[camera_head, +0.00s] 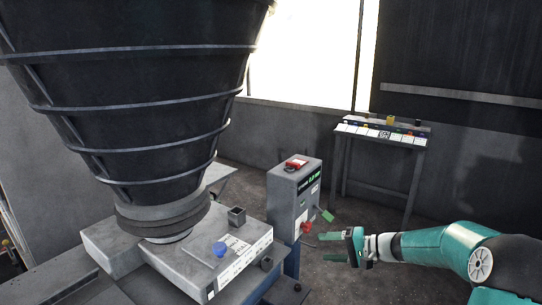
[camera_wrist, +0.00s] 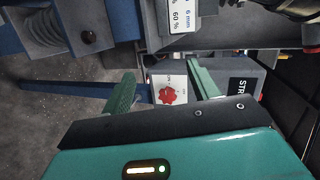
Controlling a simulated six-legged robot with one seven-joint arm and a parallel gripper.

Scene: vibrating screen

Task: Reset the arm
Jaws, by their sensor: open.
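My arm comes in from the right in the head view, teal and dark. My gripper (camera_head: 329,236) is open, its two green fingers apart and pointing left toward the grey control box (camera_head: 285,205). A red knob (camera_head: 306,227) on the box's side shows just past the fingertips. In the wrist view the red knob (camera_wrist: 168,95) on its white plate appears between the spread fingers of my gripper (camera_wrist: 162,80). Nothing is seen held. I cannot tell how large the gap between fingertips and knob is.
A table (camera_head: 381,140) with small items stands at the back right. Open floor lies between the box and table.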

